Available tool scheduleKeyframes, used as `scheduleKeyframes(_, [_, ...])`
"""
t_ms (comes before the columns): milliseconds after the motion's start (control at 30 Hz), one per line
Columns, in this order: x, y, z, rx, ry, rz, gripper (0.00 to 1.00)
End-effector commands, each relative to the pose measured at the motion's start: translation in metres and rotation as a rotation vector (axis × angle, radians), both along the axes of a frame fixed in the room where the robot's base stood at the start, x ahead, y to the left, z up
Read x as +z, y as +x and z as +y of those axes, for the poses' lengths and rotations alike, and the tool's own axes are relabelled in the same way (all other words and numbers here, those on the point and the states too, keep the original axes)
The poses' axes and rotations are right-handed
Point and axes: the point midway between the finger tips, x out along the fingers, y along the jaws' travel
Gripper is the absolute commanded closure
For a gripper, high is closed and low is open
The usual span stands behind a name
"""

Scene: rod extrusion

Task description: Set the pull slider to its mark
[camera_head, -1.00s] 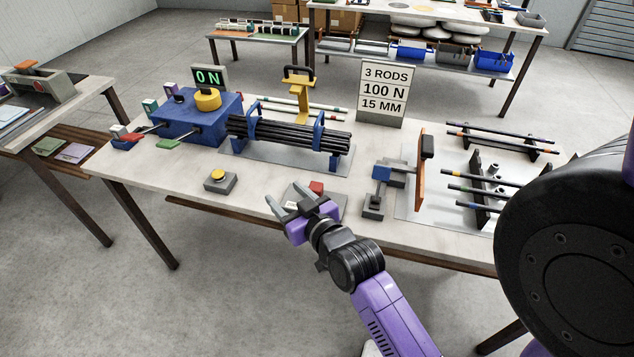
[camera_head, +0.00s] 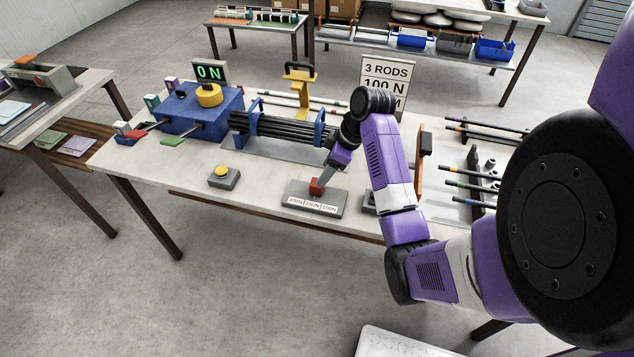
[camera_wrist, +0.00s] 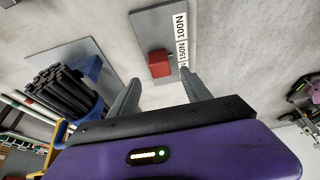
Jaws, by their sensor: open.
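The pull slider is a grey box (camera_head: 297,191) with a red knob (camera_head: 316,187) and a white strip reading 200N, 150N, 100N. In the wrist view the red knob (camera_wrist: 159,62) stands beside the 150N label, with the 100N end of the grey box (camera_wrist: 160,22) toward the top; the 200N label is mostly hidden by a finger. My gripper (camera_head: 324,180) points down at the knob from above. In the wrist view my gripper (camera_wrist: 162,80) is open, its fingertips either side of the knob's line and just short of it. I cannot tell about contact.
A sign (camera_head: 388,72) reads 3 RODS and 100 N, its last line partly hidden by my arm. A yellow button box (camera_head: 223,177) sits left of the slider. Black rods (camera_head: 280,131) lie in blue holders behind. The blue machine (camera_head: 205,110) displays 0 N.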

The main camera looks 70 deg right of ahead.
Motion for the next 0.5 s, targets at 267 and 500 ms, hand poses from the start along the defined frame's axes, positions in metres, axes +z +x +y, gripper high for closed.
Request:
scheduleKeyframes(267, [-0.038, 0.015, 0.002, -0.001, 0.002, 0.002, 0.44])
scheduleKeyframes(500, [-0.062, 0.025, 0.003, -0.002, 0.000, 0.001, 0.44])
